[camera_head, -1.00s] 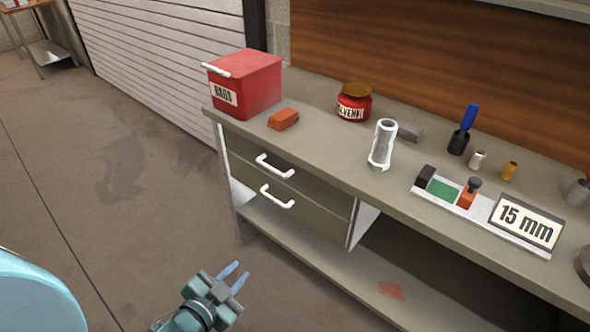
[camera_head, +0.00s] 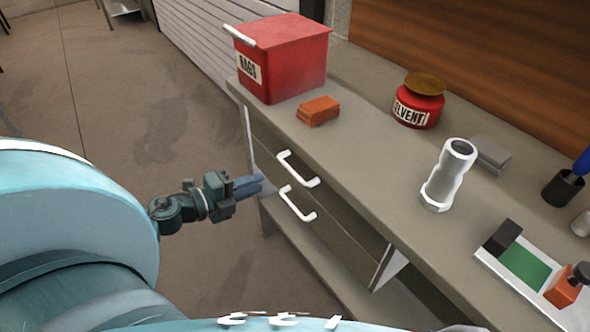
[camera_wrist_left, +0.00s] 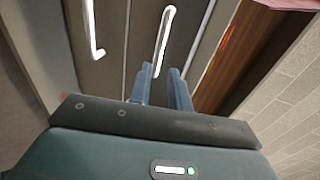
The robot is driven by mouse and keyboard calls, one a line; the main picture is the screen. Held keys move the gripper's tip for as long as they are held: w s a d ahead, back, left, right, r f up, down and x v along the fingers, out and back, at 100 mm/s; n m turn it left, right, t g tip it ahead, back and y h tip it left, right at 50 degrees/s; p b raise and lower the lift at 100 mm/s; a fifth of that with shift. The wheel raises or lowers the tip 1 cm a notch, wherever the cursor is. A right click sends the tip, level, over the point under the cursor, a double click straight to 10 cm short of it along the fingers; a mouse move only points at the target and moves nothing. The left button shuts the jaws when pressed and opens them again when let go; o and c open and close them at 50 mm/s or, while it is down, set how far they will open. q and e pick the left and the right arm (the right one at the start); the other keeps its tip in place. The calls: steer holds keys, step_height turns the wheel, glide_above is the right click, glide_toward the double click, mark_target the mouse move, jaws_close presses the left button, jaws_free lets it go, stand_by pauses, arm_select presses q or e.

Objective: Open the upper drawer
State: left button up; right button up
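The upper drawer (camera_head: 345,216) sits just under the countertop, and its front looks closed. Its white bar handle (camera_head: 298,169) also shows in the left wrist view (camera_wrist_left: 163,42), ahead of the fingers. My left gripper (camera_head: 248,187) is in front of the drawers, left of the handles. In the left wrist view its two blue fingers (camera_wrist_left: 159,85) are apart with nothing held, and the near end of the upper handle appears at the gap between them. Whether they touch it I cannot tell. My right gripper is not in view.
The lower drawer's handle (camera_head: 297,204) is just below. On the countertop (camera_head: 375,160) stand a red rags box (camera_head: 285,60), an orange block (camera_head: 318,110), a red solvent jar (camera_head: 417,104) and a silver pipe piece (camera_head: 448,175). Open floor lies left of the bench.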

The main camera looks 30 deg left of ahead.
mark_target(288, 172)
arm_select(q)
steer(key=x, duration=1.1)
jaws_close()
